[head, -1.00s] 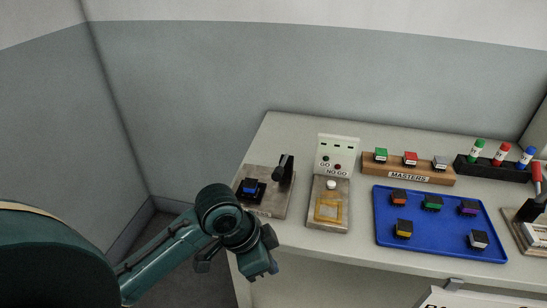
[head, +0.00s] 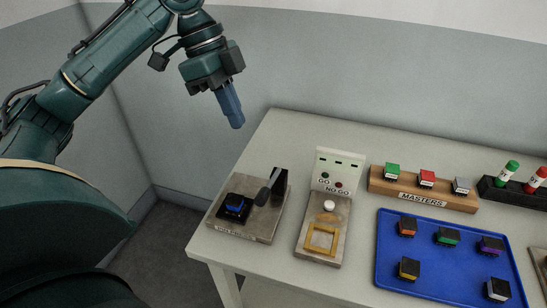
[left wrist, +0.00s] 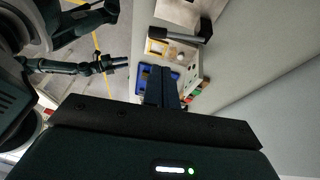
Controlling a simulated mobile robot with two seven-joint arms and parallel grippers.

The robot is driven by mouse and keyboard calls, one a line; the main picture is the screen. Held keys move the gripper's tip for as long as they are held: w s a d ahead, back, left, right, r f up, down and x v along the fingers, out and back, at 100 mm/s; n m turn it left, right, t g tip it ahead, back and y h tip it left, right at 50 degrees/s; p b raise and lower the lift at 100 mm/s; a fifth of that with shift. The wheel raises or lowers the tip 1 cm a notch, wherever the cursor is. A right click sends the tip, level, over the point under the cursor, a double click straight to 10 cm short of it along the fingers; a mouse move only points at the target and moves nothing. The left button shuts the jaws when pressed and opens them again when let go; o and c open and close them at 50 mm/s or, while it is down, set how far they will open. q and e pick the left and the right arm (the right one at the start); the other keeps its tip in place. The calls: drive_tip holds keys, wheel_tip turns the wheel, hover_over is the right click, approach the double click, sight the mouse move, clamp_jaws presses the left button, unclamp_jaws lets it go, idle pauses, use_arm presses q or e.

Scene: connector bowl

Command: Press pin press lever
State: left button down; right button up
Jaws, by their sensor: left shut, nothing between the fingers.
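The pin press (head: 232,222) stands at the left end of the table in the head view, a grey plate with a black post at its back right. Its dark lever (head: 266,192) comes off the post; it also shows in the left wrist view (left wrist: 180,34). A blue-topped connector (head: 236,204) sits in the black seat of the press. My left gripper (head: 236,122) is shut and empty, pointing down, in the air above and behind the press, apart from the lever. Its fingers also show in the left wrist view (left wrist: 161,90). My right gripper is not in the head view.
Right of the press is a GO/NO GO tester (head: 325,215) with a yellow frame. Further right are a blue tray (head: 425,262) with several connectors, a wooden MASTERS block (head: 422,192) and a dark marker holder (head: 505,193). The table front edge is clear.

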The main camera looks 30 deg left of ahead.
use_arm(q)
approach(263, 191)
drive_tip(key=x, duration=0.5)
drive_tip(key=shift+w+d+f+b, duration=0.1)
drive_tip(key=shift+d+f+b, duration=0.15)
drive_tip(key=shift+b, duration=0.1)
drive_tip(key=shift+d+f, duration=0.1)
drive_tip(key=shift+f, duration=0.35)
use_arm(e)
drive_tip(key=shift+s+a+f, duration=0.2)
use_arm(q)
drive_tip(key=shift+s+f, duration=0.15)
drive_tip(key=shift+s, duration=0.05)
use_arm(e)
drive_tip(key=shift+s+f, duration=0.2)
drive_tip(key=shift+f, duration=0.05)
